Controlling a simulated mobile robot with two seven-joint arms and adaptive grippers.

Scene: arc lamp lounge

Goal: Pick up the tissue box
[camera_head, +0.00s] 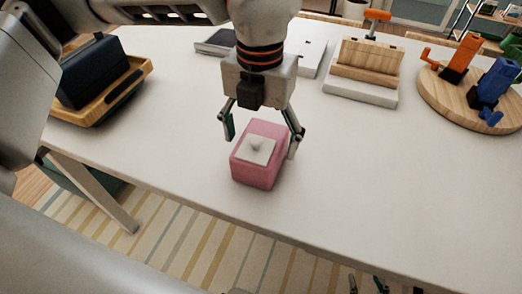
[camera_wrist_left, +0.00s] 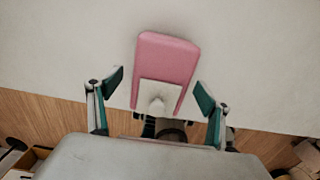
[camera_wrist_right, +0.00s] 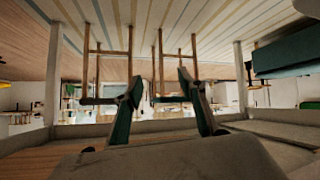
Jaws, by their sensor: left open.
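The pink tissue box (camera_head: 258,172) stands on the white table, with a white square and a small tuft of tissue on its top. My left gripper (camera_head: 260,133) is open above the box, one finger on each side. The right finger looks close to the box's side; I cannot tell if it touches. In the left wrist view, the box (camera_wrist_left: 165,60) sits between the open fingers (camera_wrist_left: 158,80), with gaps on both sides. My right gripper (camera_head: 367,283) is at the bottom edge, below the table's front edge, open and empty in the right wrist view (camera_wrist_right: 160,80).
On the white table (camera_head: 330,190), a dark block in a yellow tray (camera_head: 130,92) stands at the left. A wooden holder on a white base (camera_head: 360,92) and a round board (camera_head: 450,105) with orange and blue items stand at the right. The table around the box is clear.

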